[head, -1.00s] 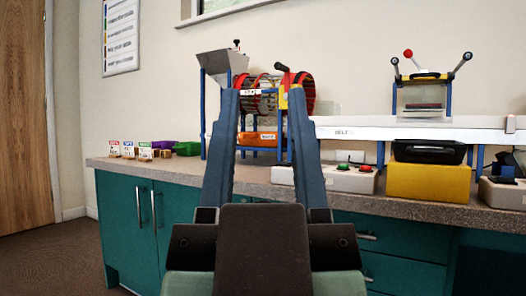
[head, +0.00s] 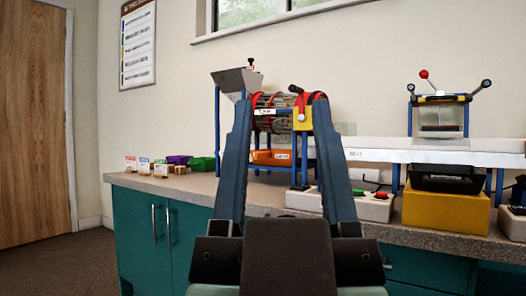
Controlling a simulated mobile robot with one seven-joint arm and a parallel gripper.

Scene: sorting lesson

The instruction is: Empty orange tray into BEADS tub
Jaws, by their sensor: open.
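The orange tray (head: 272,158) sits under the red-and-blue drum machine on the counter, with a small label on its front. It shows between my gripper's fingers, some way beyond them. My gripper (head: 281,105) is open and empty, its two long blue-grey fingers pointing up and forward. At the left end of the counter stand a purple tub (head: 179,160) and a green tub (head: 201,164). Small labelled cards or boxes (head: 146,165) stand beside them. I cannot read which tub or box is marked BEADS.
The drum machine (head: 283,112) has a grey hopper and blue legs. A control box (head: 345,204) with green and red buttons stands right of it. A white belt (head: 430,152), black tray (head: 445,178) and yellow block (head: 446,208) are further right. The counter's front left is clear.

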